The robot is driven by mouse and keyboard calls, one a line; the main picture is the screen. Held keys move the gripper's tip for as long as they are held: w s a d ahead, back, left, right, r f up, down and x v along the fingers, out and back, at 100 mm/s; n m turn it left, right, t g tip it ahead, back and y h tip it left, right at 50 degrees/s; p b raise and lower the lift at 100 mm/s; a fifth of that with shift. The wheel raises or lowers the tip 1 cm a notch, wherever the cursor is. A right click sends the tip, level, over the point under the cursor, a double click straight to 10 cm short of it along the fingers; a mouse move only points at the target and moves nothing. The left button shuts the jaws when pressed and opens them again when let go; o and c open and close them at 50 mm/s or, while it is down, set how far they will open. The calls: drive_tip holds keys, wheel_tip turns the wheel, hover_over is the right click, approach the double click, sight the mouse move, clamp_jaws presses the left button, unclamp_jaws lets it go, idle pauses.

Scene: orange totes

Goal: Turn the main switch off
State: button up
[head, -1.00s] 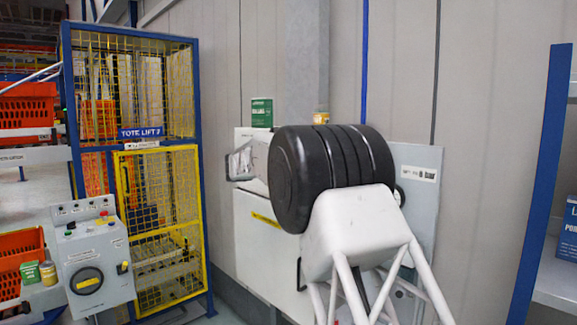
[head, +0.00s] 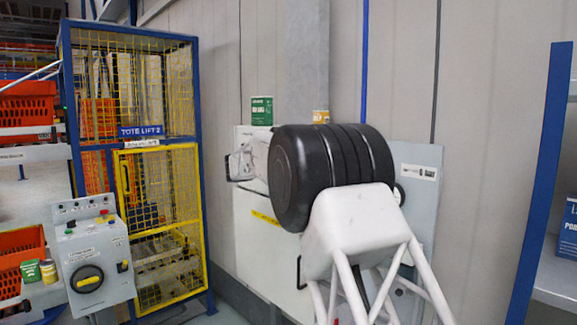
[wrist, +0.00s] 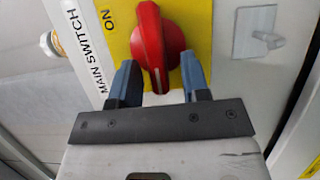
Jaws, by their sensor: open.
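The main switch is a red rotary knob (wrist: 153,45) on a yellow plate (wrist: 119,32) in the wrist view. A white label beside it reads "MAIN SWITCH", and "ON" is printed on the plate. The knob's ridge, with a pale mark, runs along the picture's vertical, towards my gripper. My gripper (wrist: 160,80) is open, with one blue finger on each side of the knob's lower part. I cannot tell whether the fingers touch it. In the head view my gripper (head: 240,163) is at the white cabinet (head: 262,252), and my arm hides the switch.
A grey control box (head: 95,255) with a black and yellow rotary knob (head: 87,279) stands at the left. The yellow mesh cage (head: 160,190) labelled "TOTE LIFT 2" is behind it.

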drive_tip(key=shift+a, duration=0.1)
drive_tip(key=v, duration=0.7)
drive_tip(key=shift+s+a, duration=0.15)
drive_tip(key=shift+a, duration=0.1)
drive_tip(key=shift+d, duration=0.1)
drive_tip(key=s+d+f+g+y, duration=0.2)
drive_tip(key=s+d+y, duration=0.2)
drive_tip(key=s+d, duration=0.95)
drive_tip(key=s+d+f+g+y, duration=0.15)
drive_tip(key=s+d+y, duration=0.25)
drive_tip(key=s+d, duration=0.95)
drive_tip(key=s+f+m+y, duration=0.1)
drive_tip(key=s+f+y, duration=0.2)
drive_tip(key=s, duration=1)
drive_tip(key=s+d+f+m+y, duration=0.1)
drive_tip(key=s+f+m+y, duration=0.1)
drive_tip(key=s+f, duration=0.7)
drive_tip(key=s+d+f+m+y, duration=0.1)
drive_tip(key=s+f+y, duration=0.2)
drive_tip(key=s, duration=1.6)
wheel_tip(320, 180, down, 3)
drive_tip(key=shift+f+m+g+y, duration=0.1)
drive_tip(key=shift+m+g+y, duration=0.2)
drive_tip(key=shift+m+g, duration=0.1)
